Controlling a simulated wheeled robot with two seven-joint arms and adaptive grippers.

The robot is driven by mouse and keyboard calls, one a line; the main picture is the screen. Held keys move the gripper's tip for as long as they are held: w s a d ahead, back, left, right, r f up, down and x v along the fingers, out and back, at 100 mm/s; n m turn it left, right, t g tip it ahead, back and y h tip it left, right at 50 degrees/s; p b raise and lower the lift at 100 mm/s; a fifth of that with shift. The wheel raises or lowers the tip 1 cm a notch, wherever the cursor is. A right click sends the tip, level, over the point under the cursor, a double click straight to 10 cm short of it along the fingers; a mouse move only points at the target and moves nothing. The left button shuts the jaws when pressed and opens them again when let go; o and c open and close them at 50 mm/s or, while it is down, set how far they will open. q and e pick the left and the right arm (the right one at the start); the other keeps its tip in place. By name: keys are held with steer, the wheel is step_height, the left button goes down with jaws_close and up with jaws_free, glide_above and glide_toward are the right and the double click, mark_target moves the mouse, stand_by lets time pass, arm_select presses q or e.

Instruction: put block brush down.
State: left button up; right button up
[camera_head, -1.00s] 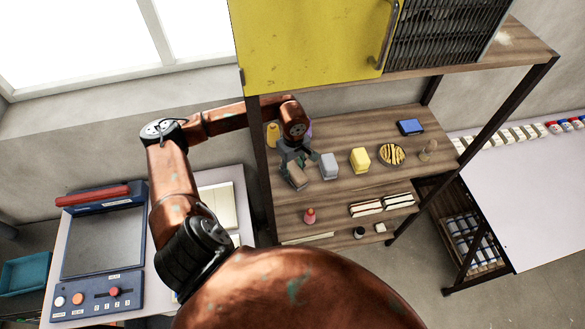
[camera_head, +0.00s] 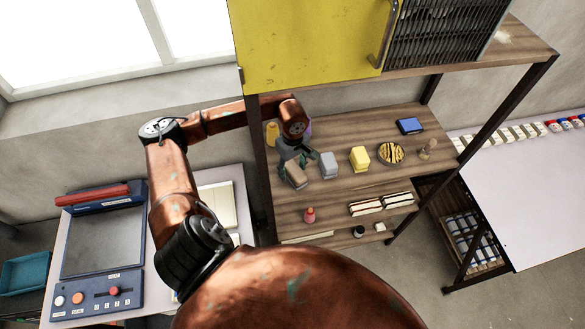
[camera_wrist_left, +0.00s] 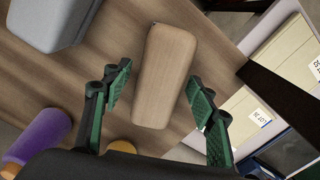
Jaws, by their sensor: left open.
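The block brush (camera_head: 295,174) lies on the upper wooden shelf board, near its left front corner. In the left wrist view its plain wooden back (camera_wrist_left: 165,75) shows between my open fingers, with a gap on both sides. My left gripper (camera_head: 292,163) is open around the brush, its green-padded fingers (camera_wrist_left: 160,105) apart and not touching it. The underside of the brush is hidden. My right gripper is not in view.
A grey block (camera_head: 328,165), a yellow block (camera_head: 360,159), a striped round thing (camera_head: 391,154) and a blue box (camera_head: 410,127) stand on the same shelf (camera_head: 350,128). A purple cylinder (camera_wrist_left: 38,137) is close to my left gripper.

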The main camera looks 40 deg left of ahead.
mark_target(293, 167)
arm_select(q)
step_height(293, 167, up, 11)
steer(key=b, duration=0.3)
steer(key=shift+f, duration=0.1)
steer(key=shift+r, duration=0.55)
steer(key=shift+f, duration=0.1)
